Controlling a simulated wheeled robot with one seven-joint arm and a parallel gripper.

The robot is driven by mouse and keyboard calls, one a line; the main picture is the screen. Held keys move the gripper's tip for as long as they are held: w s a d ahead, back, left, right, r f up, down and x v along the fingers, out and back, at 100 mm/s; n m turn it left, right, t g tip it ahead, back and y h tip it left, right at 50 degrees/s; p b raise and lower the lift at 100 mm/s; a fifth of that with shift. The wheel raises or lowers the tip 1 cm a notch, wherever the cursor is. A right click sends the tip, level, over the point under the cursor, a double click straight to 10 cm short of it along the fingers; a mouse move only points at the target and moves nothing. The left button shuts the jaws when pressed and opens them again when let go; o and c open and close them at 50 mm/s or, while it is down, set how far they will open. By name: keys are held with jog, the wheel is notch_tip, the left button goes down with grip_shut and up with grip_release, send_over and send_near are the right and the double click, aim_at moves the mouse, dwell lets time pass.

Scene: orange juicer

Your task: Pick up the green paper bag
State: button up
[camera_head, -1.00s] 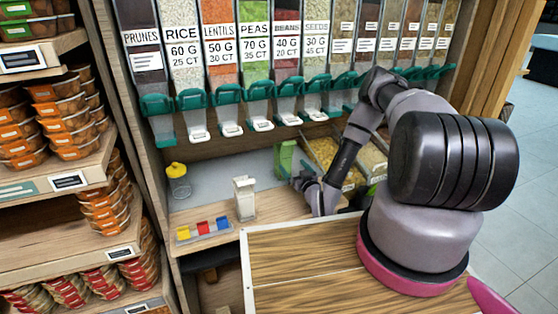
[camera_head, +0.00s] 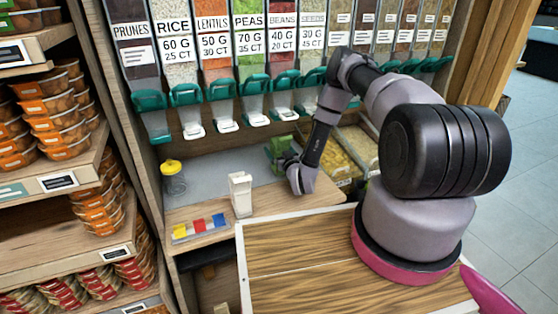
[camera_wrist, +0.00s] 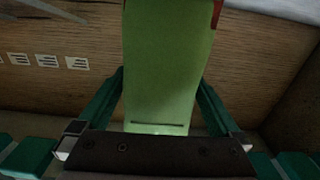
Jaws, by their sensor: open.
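The green paper bag (camera_head: 280,146) stands at the back of the wooden counter, partly hidden behind my gripper (camera_head: 283,164) in the head view. In the wrist view, the bag (camera_wrist: 168,55) is a tall light-green shape with a dark slit low on it. My gripper (camera_wrist: 162,82) is open. Its two dark green fingers lie on either side of the bag, with the bag between them in the picture. I cannot tell whether either finger touches it.
Dispensers (camera_head: 250,95) with teal handles hang above the counter. A white container (camera_head: 240,194), a yellow-topped jar (camera_head: 173,180) and a tray of coloured blocks (camera_head: 200,228) stand left of my gripper. Grain bins (camera_head: 345,160) are to the right.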

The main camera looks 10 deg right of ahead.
jog(key=shift+w+a, duration=0.1)
jog(key=shift+w, duration=0.85)
jog(key=shift+c, duration=0.3)
jog(key=c, duration=1.5)
jog(key=shift+o, duration=0.2)
jog(key=shift+r, duration=0.1)
